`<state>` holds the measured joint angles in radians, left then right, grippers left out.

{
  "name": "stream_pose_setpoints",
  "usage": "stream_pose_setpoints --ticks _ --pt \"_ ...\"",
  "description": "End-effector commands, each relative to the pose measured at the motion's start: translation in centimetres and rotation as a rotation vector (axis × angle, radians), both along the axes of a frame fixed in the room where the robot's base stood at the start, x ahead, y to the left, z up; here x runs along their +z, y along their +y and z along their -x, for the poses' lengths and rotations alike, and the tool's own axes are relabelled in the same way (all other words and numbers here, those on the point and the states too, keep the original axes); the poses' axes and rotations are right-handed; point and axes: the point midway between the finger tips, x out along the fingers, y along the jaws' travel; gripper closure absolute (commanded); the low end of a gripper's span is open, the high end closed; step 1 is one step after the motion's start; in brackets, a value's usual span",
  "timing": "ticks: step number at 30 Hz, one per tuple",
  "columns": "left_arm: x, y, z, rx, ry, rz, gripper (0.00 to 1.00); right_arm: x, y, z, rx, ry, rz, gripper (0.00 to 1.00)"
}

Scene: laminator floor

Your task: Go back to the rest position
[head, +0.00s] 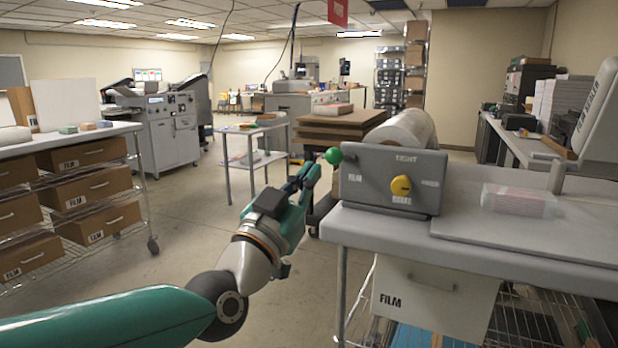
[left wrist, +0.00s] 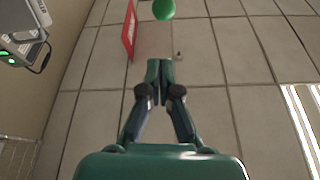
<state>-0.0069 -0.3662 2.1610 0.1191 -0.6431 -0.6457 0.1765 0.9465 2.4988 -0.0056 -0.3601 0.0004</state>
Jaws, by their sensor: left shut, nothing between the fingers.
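My left gripper (head: 314,172) reaches in from the left in the head view, in front of the table's left end. Its fingers are closed together with nothing between them, as the left wrist view (left wrist: 160,70) also shows. A green ball knob (head: 333,156) sits just beyond the fingertips, beside the grey control box (head: 372,188). In the left wrist view the green ball (left wrist: 163,9) is at the top edge, apart from the fingertips. The box has a yellow knob (head: 401,186) on its face. My right gripper is not in view.
A grey table (head: 480,250) carries the box and a clear block with pink contents (head: 518,200). A wire rack with film boxes (head: 92,188) stands at left. Open floor (head: 190,235) lies between. A red sign (left wrist: 130,30) hangs from the ceiling.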

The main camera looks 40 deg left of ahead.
Motion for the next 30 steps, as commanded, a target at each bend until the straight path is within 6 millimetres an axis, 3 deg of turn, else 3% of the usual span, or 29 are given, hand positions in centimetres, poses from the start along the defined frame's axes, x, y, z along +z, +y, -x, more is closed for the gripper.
stream_pose_setpoints --ticks 12,17,20,23,27,30 --pt "0.0 0.1 0.0 0.003 0.001 0.000 1.00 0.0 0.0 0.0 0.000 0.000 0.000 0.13" --pt "-2.3 0.0 -1.9 -0.001 0.054 0.001 1.00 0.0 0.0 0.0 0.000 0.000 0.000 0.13" --pt "-5.9 -0.6 -4.6 -0.016 0.137 0.002 1.00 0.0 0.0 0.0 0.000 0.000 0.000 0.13" --pt "-11.4 -1.7 -7.7 -0.040 0.255 0.004 1.00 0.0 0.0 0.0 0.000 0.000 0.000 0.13" --pt "-21.0 -3.8 -11.0 -0.091 0.449 0.008 1.00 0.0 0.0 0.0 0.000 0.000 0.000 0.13" --pt "-28.0 -5.5 -12.0 -0.133 0.590 0.023 1.00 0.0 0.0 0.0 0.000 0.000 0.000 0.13"
